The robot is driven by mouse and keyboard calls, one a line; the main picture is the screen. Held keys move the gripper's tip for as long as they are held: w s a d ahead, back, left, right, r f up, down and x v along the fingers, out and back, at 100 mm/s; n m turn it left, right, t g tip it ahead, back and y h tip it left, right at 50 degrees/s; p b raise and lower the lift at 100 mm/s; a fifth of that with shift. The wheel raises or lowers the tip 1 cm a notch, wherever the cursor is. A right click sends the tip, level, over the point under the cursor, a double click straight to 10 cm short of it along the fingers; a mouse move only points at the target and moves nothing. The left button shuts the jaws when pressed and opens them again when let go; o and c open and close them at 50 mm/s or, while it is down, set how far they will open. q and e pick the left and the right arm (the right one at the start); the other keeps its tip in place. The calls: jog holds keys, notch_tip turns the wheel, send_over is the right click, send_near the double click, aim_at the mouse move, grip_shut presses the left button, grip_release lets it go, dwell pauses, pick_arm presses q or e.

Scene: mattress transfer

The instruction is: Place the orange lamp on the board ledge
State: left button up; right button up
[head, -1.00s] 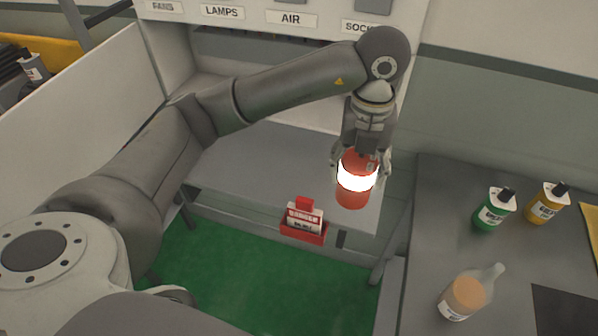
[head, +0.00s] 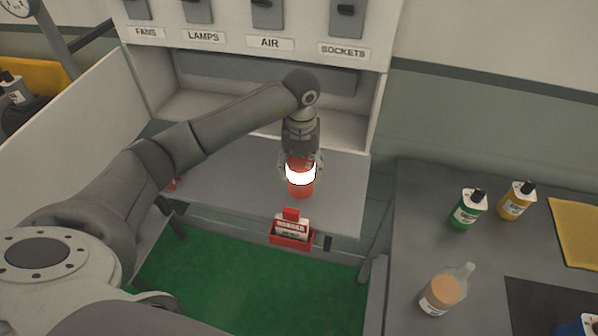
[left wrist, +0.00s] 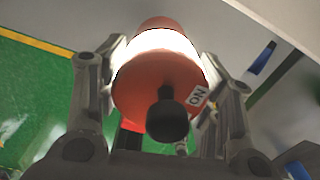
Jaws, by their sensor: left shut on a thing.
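The orange lamp (head: 301,188) is a red-orange cylinder with a bright glowing white band around its middle. My left gripper (head: 300,166) is shut on the lamp from above and holds it roughly upright over the grey board ledge (head: 235,187). I cannot tell whether the lamp's base touches the ledge. In the left wrist view the lamp (left wrist: 160,85) sits between the two fingers, with a black knob and an "ON" label facing the camera. My right gripper is not in view.
A red box with danger tags (head: 291,232) hangs at the ledge's front edge. Labelled switches (head: 268,14) line the board above. A grey bench (head: 415,220) at right holds a green bottle (head: 468,208), a yellow bottle (head: 516,200) and an orange bottle (head: 443,291). The ledge left of the lamp is mostly clear.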

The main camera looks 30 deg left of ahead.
pick_arm(q)
jog(key=f+p, duration=0.2)
jog(key=shift+w+a+f, duration=0.15)
jog(key=shift+a+f, duration=0.2)
jog(key=shift+f, duration=0.5)
jog(key=shift+f, duration=0.1)
jog(key=shift+f, duration=0.2)
jog(key=o, duration=1.1)
jog(key=shift+r, duration=0.1)
jog(key=shift+c, duration=0.2)
jog(key=shift+o, duration=1.3)
